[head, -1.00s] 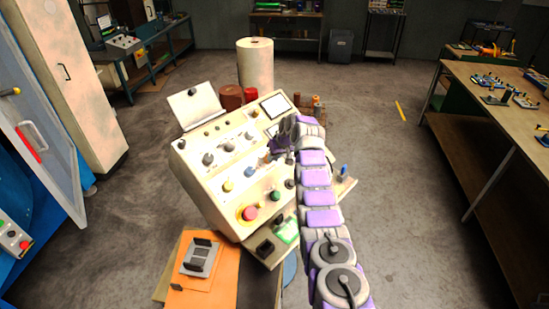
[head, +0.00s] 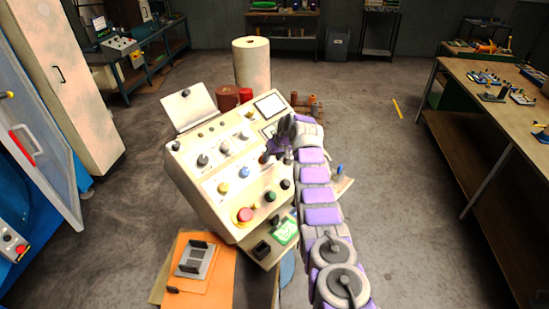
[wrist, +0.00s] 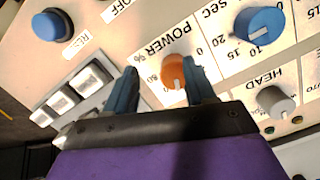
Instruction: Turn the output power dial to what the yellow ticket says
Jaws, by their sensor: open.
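The cream control panel (head: 205,140) stands in the middle of the head view. In the wrist view an orange dial (wrist: 174,70) with a pale pointer sits beneath the label "POWER %" (wrist: 170,42). My gripper (wrist: 160,82) is open, with one finger on each side of the orange dial in the picture. I cannot tell whether the fingers touch it. In the head view my gripper (head: 285,133) is over the panel's right part and hides some of it. I cannot make out a yellow ticket in these frames.
A blue dial (wrist: 260,25) and a grey "HEAD" dial (wrist: 275,102) are to the right in the wrist view. A blue button (wrist: 52,25) and white rocker keys (wrist: 75,90) are to the left. A red stop button (head: 245,214) is on the panel's lower part.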

